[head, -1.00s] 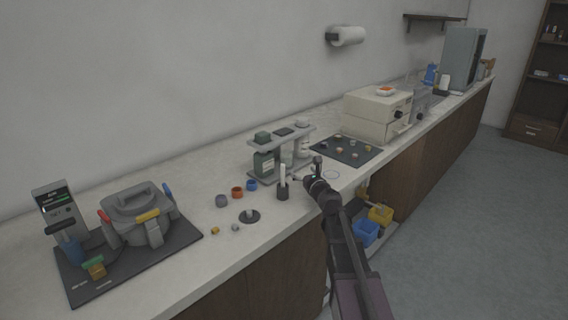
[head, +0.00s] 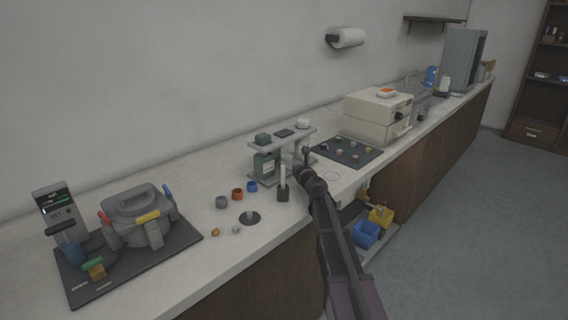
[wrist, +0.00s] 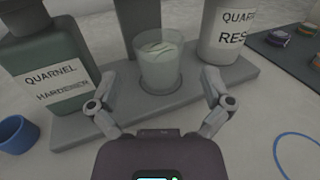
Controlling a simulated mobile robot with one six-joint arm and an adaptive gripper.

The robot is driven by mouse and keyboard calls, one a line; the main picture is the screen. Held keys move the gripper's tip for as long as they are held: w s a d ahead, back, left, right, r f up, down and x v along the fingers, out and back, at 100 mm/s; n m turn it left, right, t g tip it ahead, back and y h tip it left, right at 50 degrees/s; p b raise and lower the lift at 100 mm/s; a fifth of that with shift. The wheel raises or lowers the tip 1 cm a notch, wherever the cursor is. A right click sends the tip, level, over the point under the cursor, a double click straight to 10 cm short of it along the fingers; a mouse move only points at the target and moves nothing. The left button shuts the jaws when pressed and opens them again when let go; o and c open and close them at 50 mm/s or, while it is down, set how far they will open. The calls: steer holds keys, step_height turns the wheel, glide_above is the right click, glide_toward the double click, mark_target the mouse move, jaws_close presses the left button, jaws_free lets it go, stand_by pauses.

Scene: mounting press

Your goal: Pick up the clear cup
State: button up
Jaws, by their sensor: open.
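The clear cup (wrist: 160,62) stands upright on a grey stand (wrist: 232,77) in the wrist view, between two labelled containers. It is see-through, with a pale content or tint inside. My gripper (wrist: 160,112) is open, its two fingers spread to the left and right just in front of the cup, with the cup between their lines and nothing held. In the head view my gripper (head: 303,168) is at the front of the same stand (head: 262,174), and the cup is hard to make out behind it.
A green bottle labelled hardener (wrist: 45,60) stands close left of the cup, and a white resin container (wrist: 226,34) close right. A blue ring-like cup (wrist: 16,134) lies at left. A dark mat with small pieces (head: 345,151) lies right of the stand.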

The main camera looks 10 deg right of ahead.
mark_target(289, 160)
stand_by(0.3)
steer(key=shift+f+b+x, duration=0.15)
steer(key=shift+b+x, duration=0.05)
steer(key=shift+x, duration=0.75)
steer(key=shift+f+b+x, duration=0.15)
steer(key=shift+x, duration=0.8)
steer(key=shift+w+a, duration=0.25)
steer(key=shift+w, duration=0.45)
steer(key=c, duration=1.1)
